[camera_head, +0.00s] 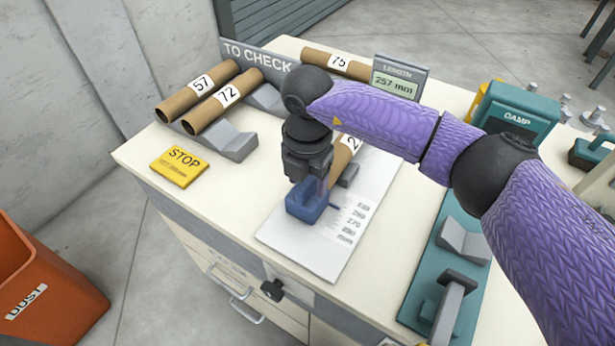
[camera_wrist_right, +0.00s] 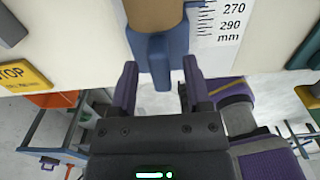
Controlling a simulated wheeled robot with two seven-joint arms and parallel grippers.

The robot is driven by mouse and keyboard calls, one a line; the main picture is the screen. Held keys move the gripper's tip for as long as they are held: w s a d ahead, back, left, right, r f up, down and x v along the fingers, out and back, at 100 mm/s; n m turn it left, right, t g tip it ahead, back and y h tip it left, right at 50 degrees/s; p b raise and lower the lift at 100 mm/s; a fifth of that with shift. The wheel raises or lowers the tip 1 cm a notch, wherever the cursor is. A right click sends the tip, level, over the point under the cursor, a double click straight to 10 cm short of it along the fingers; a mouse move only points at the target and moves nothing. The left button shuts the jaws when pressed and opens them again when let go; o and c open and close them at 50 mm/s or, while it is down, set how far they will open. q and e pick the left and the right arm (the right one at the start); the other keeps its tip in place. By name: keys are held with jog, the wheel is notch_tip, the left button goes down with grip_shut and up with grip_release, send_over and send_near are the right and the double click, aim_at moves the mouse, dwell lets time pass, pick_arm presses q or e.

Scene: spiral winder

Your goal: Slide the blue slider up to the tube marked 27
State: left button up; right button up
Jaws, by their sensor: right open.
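The blue slider (camera_head: 306,204) sits on the white measuring plate (camera_head: 305,243), near its printed scale. It also shows in the right wrist view (camera_wrist_right: 157,58), between my finger tips. A brown cardboard tube (camera_head: 343,160) lies behind it; its label shows only a "2", the rest hidden by my right arm. In the right wrist view the tube's end (camera_wrist_right: 155,12) borders the slider; I cannot tell whether they touch. My right gripper (camera_head: 312,183) is over the slider, its open fingers (camera_wrist_right: 160,72) on either side of it. My left gripper is not in view.
Tubes marked 57 (camera_head: 199,90) and 72 (camera_head: 223,101) rest on grey cradles at left; tube 75 (camera_head: 338,63) lies at the back. The length display (camera_head: 396,83) reads 257 mm. A yellow STOP block (camera_head: 176,167) and a teal fixture (camera_head: 447,262) flank the plate.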

aim_at(307, 182)
notch_tip(307, 182, up, 9)
jog(key=shift+r+p, duration=0.1)
jog(key=shift+p, duration=0.9)
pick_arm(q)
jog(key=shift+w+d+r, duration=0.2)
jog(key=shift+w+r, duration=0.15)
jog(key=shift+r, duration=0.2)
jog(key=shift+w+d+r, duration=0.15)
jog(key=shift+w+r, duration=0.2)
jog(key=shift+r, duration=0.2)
pick_arm(e)
jog(key=shift+r, duration=0.15)
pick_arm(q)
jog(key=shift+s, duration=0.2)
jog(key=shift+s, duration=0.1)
